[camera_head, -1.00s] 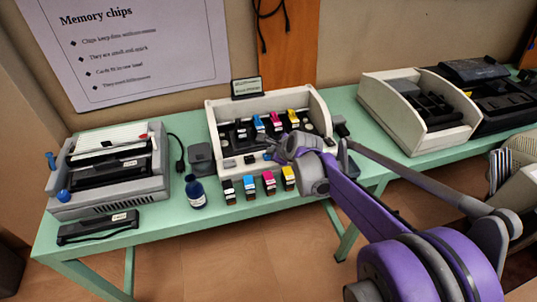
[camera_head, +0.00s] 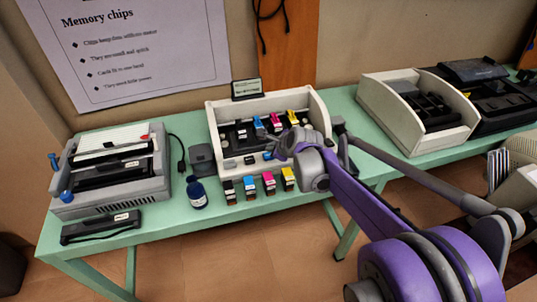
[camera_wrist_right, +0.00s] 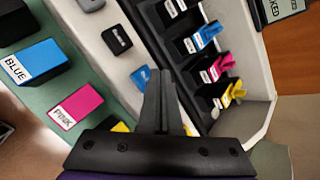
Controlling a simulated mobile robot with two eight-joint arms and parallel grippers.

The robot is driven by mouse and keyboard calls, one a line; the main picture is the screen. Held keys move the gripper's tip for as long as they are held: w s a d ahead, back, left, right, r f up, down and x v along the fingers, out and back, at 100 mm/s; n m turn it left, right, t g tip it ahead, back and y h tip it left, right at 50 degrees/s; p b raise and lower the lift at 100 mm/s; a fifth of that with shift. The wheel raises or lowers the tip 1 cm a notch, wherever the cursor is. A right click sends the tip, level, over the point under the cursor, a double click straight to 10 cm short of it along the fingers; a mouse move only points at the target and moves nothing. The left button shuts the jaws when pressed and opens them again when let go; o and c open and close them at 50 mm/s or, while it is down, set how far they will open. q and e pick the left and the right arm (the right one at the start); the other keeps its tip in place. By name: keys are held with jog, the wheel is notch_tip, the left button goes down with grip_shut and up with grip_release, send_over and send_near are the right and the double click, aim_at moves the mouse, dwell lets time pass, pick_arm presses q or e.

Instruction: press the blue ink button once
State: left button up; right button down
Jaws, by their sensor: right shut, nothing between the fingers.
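The open cream printer (camera_head: 216,133) stands mid-table with upright ink cartridges inside. The blue ink button (camera_head: 267,156) is a small blue piece on its pale front ledge; it also shows in the right wrist view (camera_wrist_right: 140,76), just left of my fingertips. My right gripper (camera_head: 274,149) is shut and empty, over the front ledge; its closed fingers (camera_wrist_right: 160,75) show in the wrist view. I cannot tell whether they touch the button. A black button (camera_wrist_right: 116,40) and a yellow one (camera_wrist_right: 187,130) sit along the same ledge; the fingers hide part of it. My left gripper is out of view.
Several loose cartridges stand in front of the printer, including blue (camera_head: 250,187) and pink (camera_head: 269,182) ones. An ink bottle (camera_head: 196,192) stands left of them. A grey machine (camera_head: 108,172) is at left, a cream case (camera_head: 418,110) at right.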

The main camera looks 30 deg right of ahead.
aim_at(270, 161)
jog(key=shift+r+p, duration=1.7)
jog(key=shift+r, duration=0.8)
jog(key=s+a+n+g+y+p, duration=0.1)
jog(key=s+a+n+g+p, duration=0.1)
jog(key=s+a+n, duration=0.95)
jog(key=s+a+f+n+g+p, duration=0.1)
jog(key=s+a+n, duration=0.1)
jog(key=s+n, duration=0.6)
jog(key=s+a+f+n+p, duration=0.1)
jog(key=s+f+n, duration=0.1)
jog(key=s+n, duration=0.6)
jog(key=shift+a+g+h, duration=0.3)
jog(key=shift+a+g, duration=0.05)
jog(key=shift+g, duration=0.05)
